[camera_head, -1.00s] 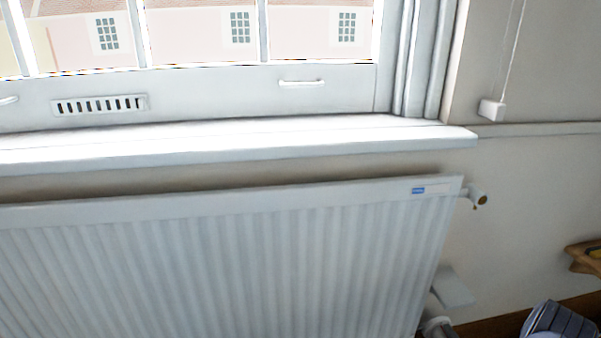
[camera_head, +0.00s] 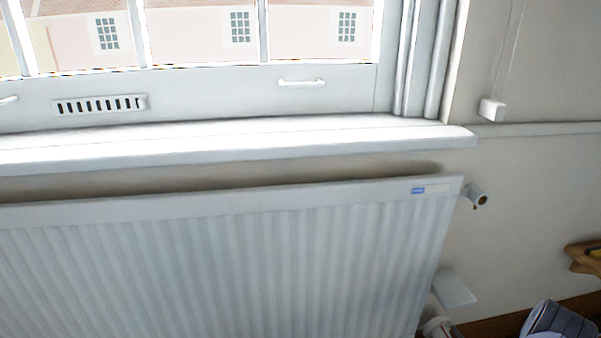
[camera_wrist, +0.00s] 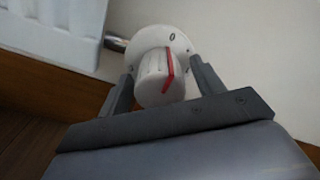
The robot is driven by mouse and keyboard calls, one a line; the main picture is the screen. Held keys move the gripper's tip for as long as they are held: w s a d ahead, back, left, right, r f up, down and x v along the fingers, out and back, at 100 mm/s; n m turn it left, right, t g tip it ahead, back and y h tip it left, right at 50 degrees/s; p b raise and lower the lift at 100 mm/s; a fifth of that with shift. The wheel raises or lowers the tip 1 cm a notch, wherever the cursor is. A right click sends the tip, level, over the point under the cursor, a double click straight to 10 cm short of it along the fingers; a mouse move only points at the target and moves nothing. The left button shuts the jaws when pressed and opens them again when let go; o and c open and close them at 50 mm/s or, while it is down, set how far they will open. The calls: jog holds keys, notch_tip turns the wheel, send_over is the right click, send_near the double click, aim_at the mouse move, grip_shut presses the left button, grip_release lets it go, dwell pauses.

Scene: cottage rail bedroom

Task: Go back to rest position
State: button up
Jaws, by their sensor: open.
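My gripper (camera_wrist: 162,70) is open in the wrist view. Its two dark grey fingers stand on either side of a white radiator valve knob (camera_wrist: 152,82) with a red marker. I cannot tell whether either finger touches the knob. A white valve part (camera_head: 437,326) also shows low at the radiator's right end in the head view, partly cut off by the frame.
A white ribbed radiator (camera_head: 220,265) hangs under the window sill (camera_head: 250,140). A cord pull (camera_head: 492,110) hangs on the wall at the right. A wooden piece (camera_head: 583,257) juts in at the right edge. A brown skirting strip (camera_wrist: 45,100) runs along the wall.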

jog(key=shift+m, duration=0.6)
jog(key=shift+a, duration=0.1)
